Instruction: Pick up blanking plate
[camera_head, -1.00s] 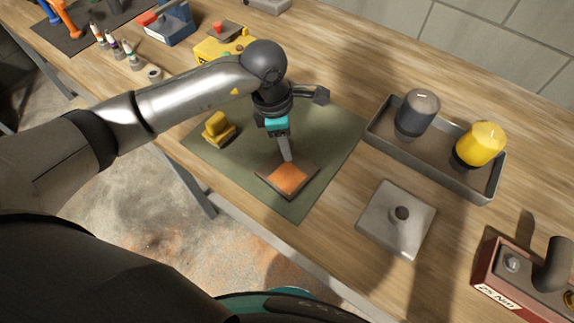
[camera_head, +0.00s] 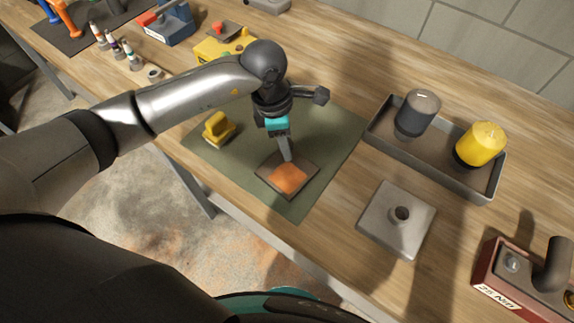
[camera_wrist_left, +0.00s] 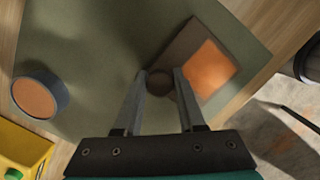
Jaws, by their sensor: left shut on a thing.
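A dark square plate with an orange patch (camera_head: 270,172), which I take to be the blanking plate, is over the front part of the green mat (camera_head: 330,135). It also shows in the wrist view (camera_wrist_left: 192,45). My left gripper (camera_head: 287,158) points down at its far side. In the wrist view my left gripper (camera_wrist_left: 162,80) has its two fingers on either side of a round dark knob on the plate, shut on it. I cannot tell whether the plate is clear of the mat. My right gripper is not in view.
A yellow block (camera_head: 217,127) stands on the mat's left. A red box (camera_head: 500,285) is front right.

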